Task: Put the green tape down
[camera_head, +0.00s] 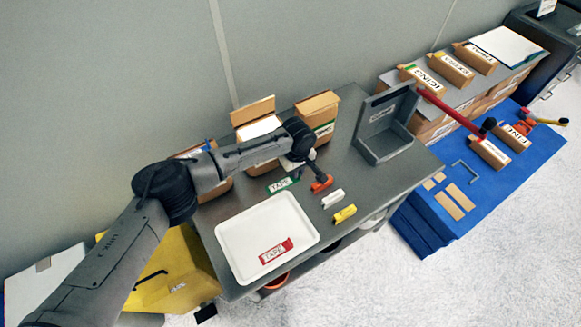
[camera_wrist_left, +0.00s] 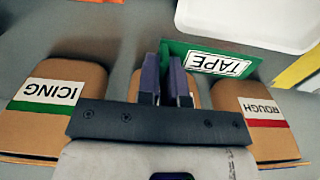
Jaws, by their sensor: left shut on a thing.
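My left gripper (camera_head: 294,172) is over the grey table, behind the white tray. The green tape (camera_head: 283,185), a green piece with a white TAPE label, is at its fingertips. In the left wrist view the fingers (camera_wrist_left: 174,80) are shut on one end of the green tape (camera_wrist_left: 205,59), which sticks out to the right. I cannot tell whether the tape touches the table. The white tray (camera_head: 230,233) holds the red tape (camera_head: 276,251). My right gripper is not in view.
An orange piece (camera_head: 322,184), a white piece (camera_head: 333,199) and a yellow piece (camera_head: 345,214) lie right of the tray. Cardboard boxes (camera_head: 318,107) stand along the table's back. Some table between is bare.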

